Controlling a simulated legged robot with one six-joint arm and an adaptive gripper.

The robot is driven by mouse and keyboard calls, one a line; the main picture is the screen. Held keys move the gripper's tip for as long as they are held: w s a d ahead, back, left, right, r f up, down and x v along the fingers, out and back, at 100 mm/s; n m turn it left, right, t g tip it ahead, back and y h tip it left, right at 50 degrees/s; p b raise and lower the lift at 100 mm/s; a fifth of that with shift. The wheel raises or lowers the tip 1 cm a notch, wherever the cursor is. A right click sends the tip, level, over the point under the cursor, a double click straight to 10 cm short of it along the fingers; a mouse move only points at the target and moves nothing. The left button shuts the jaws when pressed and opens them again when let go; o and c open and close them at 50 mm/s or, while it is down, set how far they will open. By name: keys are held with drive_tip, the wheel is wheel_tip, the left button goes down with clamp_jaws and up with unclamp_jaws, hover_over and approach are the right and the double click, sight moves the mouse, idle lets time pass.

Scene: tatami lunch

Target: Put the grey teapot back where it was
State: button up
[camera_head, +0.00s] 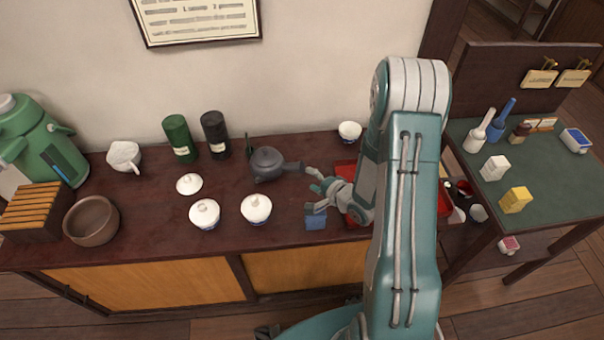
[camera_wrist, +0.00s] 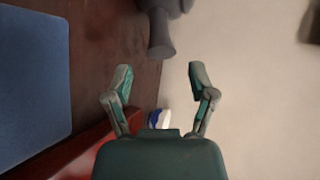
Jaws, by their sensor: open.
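The grey teapot (camera_head: 268,161) stands upright on the dark red cabinet top, its side handle pointing right toward my gripper. My gripper (camera_head: 311,190) is open and empty, just right of the handle's end. In the wrist view the teapot's handle (camera_wrist: 160,38) shows at the top centre. It lies ahead of my open gripper (camera_wrist: 160,74), roughly in line with the gap between the fingertips and apart from them. Most of the teapot body is cut off in that view.
A blue block (camera_head: 316,221) lies near the front edge below my gripper. A red tray (camera_head: 346,167) is partly behind my arm. A small cup (camera_head: 350,131) stands at the back.

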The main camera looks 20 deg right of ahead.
drive_tip(key=shift+s+d+r, duration=0.2)
drive_tip(key=shift+s+r, duration=0.1)
drive_tip(key=shift+s, duration=0.15)
wheel_tip(320, 180, up, 19)
drive_tip(key=s+d+n+g+h, duration=0.2)
drive_tip(key=s+n+g+h, duration=0.1)
drive_tip(key=n+h, duration=0.4)
drive_tip(key=s+a+r+n+g, duration=0.2)
drive_tip(key=s+a+r+n, duration=0.1)
drive_tip(key=s, duration=0.7)
drive_tip(key=s+a+r+n+g+y, duration=0.1)
drive_tip(key=s+a+r, duration=0.4)
drive_tip(key=s, duration=0.5)
drive_tip(key=shift+s+a+r+n+g+y, duration=0.25)
drive_tip(key=shift+r+n+g, duration=0.35)
drive_tip(key=shift+r+n, duration=0.5)
drive_tip(key=shift+d+f, duration=0.1)
drive_tip(key=shift+f, duration=0.05)
